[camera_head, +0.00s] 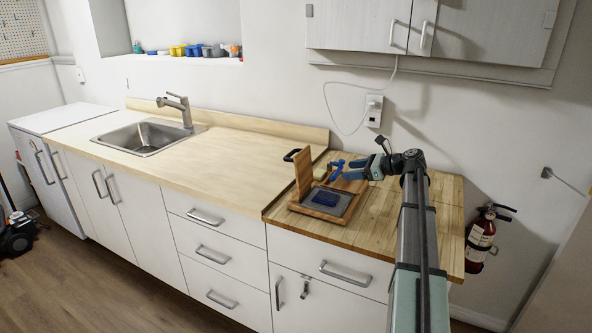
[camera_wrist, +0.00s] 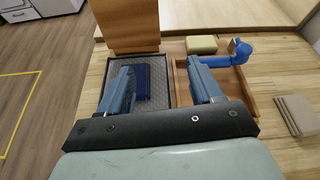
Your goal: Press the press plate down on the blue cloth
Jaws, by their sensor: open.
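The wooden press plate (camera_head: 303,172) stands upright at the far-left edge of a framed grey bed (camera_head: 318,207); it also shows at the top of the wrist view (camera_wrist: 127,25). The folded dark blue cloth (camera_head: 325,198) lies flat on the grey textured bed. In the wrist view the cloth (camera_wrist: 148,82) shows between my fingers, close to the left one. My gripper (camera_wrist: 160,65) is open and empty, above the bed and the tray beside it. It points toward the press from the right in the head view (camera_head: 352,170). The left finger hides part of the bed.
A shallow wooden tray (camera_wrist: 247,88) beside the bed has a blue tool (camera_wrist: 232,56) over its far part. A yellowish sponge-like block (camera_wrist: 202,44) lies near its far end. A beige stack (camera_wrist: 297,114) lies at right. The long counter (camera_head: 215,155) at left is mostly clear.

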